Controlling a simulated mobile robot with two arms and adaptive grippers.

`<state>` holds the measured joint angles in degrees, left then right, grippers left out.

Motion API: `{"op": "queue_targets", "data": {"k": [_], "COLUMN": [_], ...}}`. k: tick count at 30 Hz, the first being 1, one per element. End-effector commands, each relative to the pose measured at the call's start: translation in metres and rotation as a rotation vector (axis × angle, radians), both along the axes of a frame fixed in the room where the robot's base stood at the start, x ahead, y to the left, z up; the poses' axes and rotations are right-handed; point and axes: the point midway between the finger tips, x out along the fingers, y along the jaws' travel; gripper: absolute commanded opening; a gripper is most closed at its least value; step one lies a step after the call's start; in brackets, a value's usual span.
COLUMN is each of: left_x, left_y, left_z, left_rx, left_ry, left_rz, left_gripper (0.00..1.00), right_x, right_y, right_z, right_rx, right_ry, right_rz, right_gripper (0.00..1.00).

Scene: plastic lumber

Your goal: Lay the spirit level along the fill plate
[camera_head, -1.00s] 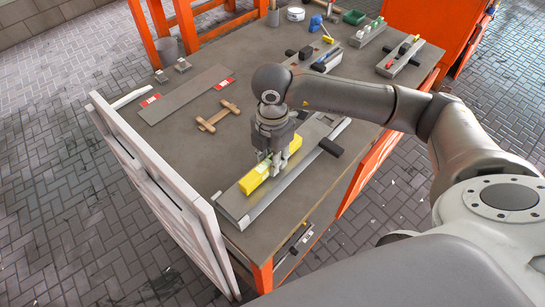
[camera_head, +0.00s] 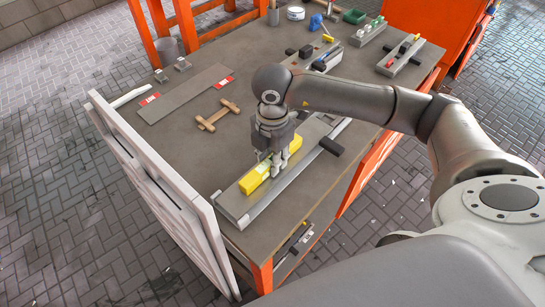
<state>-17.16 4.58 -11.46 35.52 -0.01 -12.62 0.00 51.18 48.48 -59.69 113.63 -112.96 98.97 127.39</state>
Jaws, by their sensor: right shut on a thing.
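The yellow spirit level (camera_head: 254,181) lies lengthwise along a long grey plate (camera_head: 232,204) near the front corner of the workbench, probably the fill plate. It looks flat on the plate, though I cannot see whether it touches all along. My right gripper (camera_head: 275,170) points down and is shut on the spirit level towards its far end. The gripper hides part of the level and of the plate. A silver bar (camera_head: 262,206) runs along the plate's right side. My left gripper is not in view.
A small wooden piece (camera_head: 219,116) and another grey plate with red ends (camera_head: 187,94) lie further left. White slatted frame (camera_head: 165,187) stands at the bench's left edge. Tools fill the far right.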

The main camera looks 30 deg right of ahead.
Motion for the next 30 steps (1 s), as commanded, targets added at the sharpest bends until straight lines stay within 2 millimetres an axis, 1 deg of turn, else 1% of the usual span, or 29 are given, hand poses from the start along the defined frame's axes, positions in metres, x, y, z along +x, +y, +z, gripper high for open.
{"op": "queue_targets", "data": {"k": [6, 12, 13, 18, 19, 25, 26, 27, 30], "left_x": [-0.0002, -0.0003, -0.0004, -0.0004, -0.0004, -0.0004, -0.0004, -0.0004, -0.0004], "left_y": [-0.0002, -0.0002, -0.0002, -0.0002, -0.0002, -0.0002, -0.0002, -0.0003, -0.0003], "left_z": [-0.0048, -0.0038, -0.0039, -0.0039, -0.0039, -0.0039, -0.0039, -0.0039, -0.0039], "left_rx": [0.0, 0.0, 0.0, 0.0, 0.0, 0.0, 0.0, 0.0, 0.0], "left_ry": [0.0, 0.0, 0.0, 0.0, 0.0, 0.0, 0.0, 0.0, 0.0], "left_rz": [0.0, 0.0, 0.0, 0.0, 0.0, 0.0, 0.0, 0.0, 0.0], "left_gripper": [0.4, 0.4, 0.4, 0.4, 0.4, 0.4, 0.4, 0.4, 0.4], "right_x": [0.0001, 0.0, -0.0001, -0.0001, -0.0001, -0.0001, -0.0002, -0.0002, -0.0002], "right_y": [0.0001, 0.0001, 0.0001, 0.0001, 0.0001, 0.0001, 0.0, 0.0, 0.0], "right_z": [-0.004, -0.0032, -0.0033, -0.0033, -0.0033, -0.0033, -0.0036, -0.0035, -0.0035], "right_rx": [0.0, 0.0, 0.0, 0.0, 0.0, 0.0, 0.0, 0.0, 0.0], "right_ry": [0.0, 0.0, 0.0, 0.0, 0.0, 0.0, 0.001, 0.001, 0.001], "right_rz": [0.0, 0.0, 0.0, 0.0, 0.0, 0.0, 0.0, 0.0, 0.0], "right_gripper": [0.0, 0.0, 0.26, 0.48, 0.5, 0.5, 0.51, 0.56, 0.68]}}
